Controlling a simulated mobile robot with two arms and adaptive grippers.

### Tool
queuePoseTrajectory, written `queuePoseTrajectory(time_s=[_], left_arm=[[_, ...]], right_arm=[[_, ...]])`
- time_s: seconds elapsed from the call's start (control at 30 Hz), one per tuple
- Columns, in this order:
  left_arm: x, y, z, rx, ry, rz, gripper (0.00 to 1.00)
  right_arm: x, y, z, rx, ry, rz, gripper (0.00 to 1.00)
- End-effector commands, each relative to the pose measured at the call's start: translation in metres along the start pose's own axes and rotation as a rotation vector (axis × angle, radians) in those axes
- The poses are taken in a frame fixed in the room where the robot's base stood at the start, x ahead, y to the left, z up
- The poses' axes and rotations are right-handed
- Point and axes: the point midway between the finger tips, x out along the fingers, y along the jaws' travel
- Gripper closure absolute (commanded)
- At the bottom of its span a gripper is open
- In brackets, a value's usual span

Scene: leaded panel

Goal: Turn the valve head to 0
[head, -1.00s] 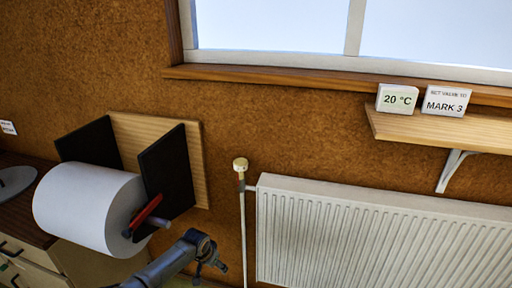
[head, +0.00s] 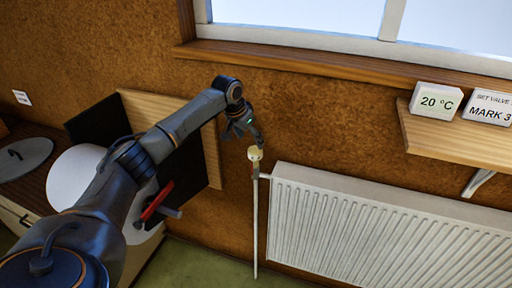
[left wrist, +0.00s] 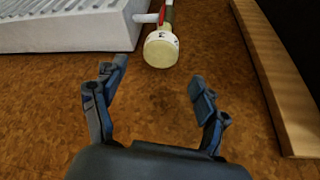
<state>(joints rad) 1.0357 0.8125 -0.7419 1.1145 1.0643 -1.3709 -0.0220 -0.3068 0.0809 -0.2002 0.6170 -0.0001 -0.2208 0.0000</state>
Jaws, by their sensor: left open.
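The valve head (head: 255,153) is a small cream cap on top of a thin white pipe, left of the radiator. In the left wrist view the valve head (left wrist: 161,48) shows its round end, with dark marks on its side too small to read. My left gripper (head: 246,136) is just above and left of it in the head view. In the left wrist view my left gripper (left wrist: 158,79) is open and empty, with the valve head beyond the fingertips, between their lines and apart from them. My right gripper is not in view.
The white radiator (head: 360,232) is right of the valve. A wooden shelf (head: 450,143) holds a 20 °C display (head: 437,101) and a MARK 3 sign (head: 490,106).

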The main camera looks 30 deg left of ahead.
Motion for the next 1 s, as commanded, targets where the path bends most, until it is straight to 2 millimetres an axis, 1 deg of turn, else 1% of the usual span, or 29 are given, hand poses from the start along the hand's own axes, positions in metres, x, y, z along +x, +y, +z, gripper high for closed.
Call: queuePoseTrajectory(time_s=[0.03,0.2,0.3,0.4,0.6,0.87,0.9,0.97,1.0], left_arm=[[0.01,0.001,-0.001,-0.001,-0.005,0.003,0.27],[0.044,0.001,-0.001,-0.001,-0.003,0.002,0.27],[0.058,0.001,-0.001,-0.001,0.0,0.001,0.27],[0.067,0.0,-0.001,-0.002,0.0,0.0,0.27],[0.076,0.0,-0.001,0.001,0.001,-0.001,0.27],[0.077,0.0,-0.001,0.001,0.002,-0.001,0.27],[0.076,0.0,0.0,0.001,0.002,-0.001,0.36],[0.076,0.0,0.0,0.001,0.001,-0.001,0.48],[0.076,0.0,0.0,0.0,0.001,-0.001,0.56]], right_arm=[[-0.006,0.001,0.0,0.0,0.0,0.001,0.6],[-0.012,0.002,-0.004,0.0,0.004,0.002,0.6],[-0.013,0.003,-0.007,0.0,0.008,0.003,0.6],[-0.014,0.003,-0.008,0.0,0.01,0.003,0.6],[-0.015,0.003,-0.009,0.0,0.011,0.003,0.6],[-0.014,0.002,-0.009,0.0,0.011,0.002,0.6],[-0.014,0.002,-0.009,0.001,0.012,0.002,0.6],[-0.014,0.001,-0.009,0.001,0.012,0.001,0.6],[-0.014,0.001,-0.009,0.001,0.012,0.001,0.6]])
